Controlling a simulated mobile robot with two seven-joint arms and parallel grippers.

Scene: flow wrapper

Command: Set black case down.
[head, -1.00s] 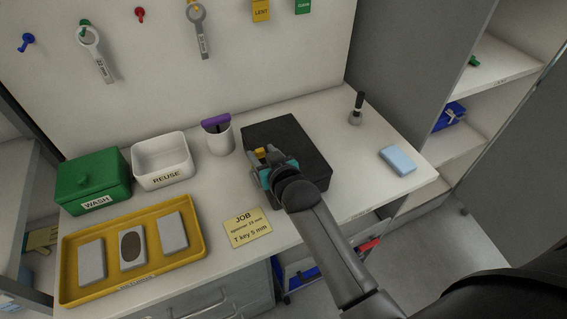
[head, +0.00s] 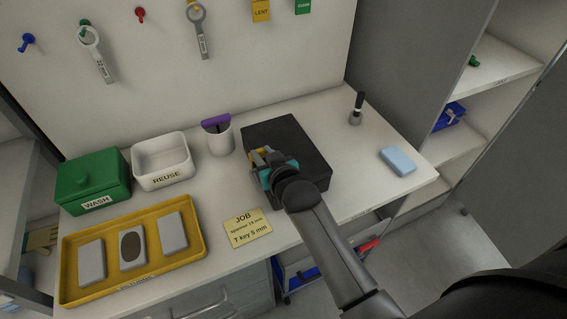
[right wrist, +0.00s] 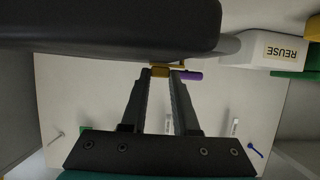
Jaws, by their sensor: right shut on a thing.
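The black case (head: 291,147) lies flat at the middle right of the white bench in the head view. I cannot tell whether its underside fully touches the bench. My right gripper (head: 262,157) is at the case's left side and hides part of that edge. It is shut on the yellow handle of the case; the handle (right wrist: 160,71) shows between the fingertips in the right wrist view. The case's dark body (right wrist: 110,28) fills the top of that view. My left gripper is not in view.
A JOB card (head: 248,228) lies in front. A blue block (head: 397,161) and a small brush (head: 356,108) are to the right. A yellow tray (head: 200,245) is front left.

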